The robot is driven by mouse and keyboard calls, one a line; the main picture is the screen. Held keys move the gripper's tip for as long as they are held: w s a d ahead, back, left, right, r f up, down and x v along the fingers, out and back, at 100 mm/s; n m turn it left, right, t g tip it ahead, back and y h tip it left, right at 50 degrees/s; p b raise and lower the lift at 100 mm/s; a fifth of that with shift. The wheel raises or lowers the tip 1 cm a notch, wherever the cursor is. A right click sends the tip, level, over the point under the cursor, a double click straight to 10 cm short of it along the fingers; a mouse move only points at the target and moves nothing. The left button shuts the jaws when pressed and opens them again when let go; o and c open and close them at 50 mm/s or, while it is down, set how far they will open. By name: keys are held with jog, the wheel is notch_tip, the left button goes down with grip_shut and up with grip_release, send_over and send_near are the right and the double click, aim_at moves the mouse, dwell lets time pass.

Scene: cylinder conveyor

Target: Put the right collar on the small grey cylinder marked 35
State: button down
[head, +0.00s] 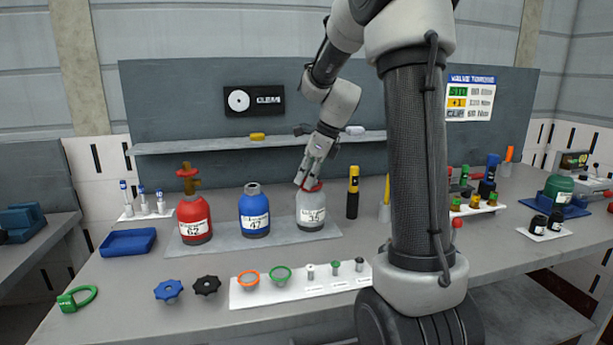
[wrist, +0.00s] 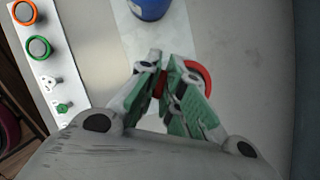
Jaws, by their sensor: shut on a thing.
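The small grey cylinder (head: 311,211) stands upright at the right end of the grey mat. Its white label bears a number that is hard to read. A red collar (head: 313,187) is at its top; I cannot tell whether it rests fully on the neck. My gripper (head: 304,183) reaches down from above and is shut on the red collar's rim. In the wrist view the red collar (wrist: 205,72) shows beside the fingertips (wrist: 164,65), and the grey cylinder is hidden behind my gripper. An orange collar (head: 248,277) and a green collar (head: 281,274) lie on the white strip in front.
A blue cylinder (head: 254,213) and a red cylinder (head: 194,216) with a brass valve stand left on the mat (head: 280,238). Black (head: 206,285) and blue (head: 168,290) handwheels lie in front. A yellow-topped black tool (head: 353,192) stands close right. A shelf (head: 200,147) runs behind.

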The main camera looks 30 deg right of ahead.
jog(key=shift+f, duration=0.35)
jog(key=c, duration=1.5)
grip_release()
jog(key=shift+r, duration=0.1)
jog(key=shift+r, duration=2.9)
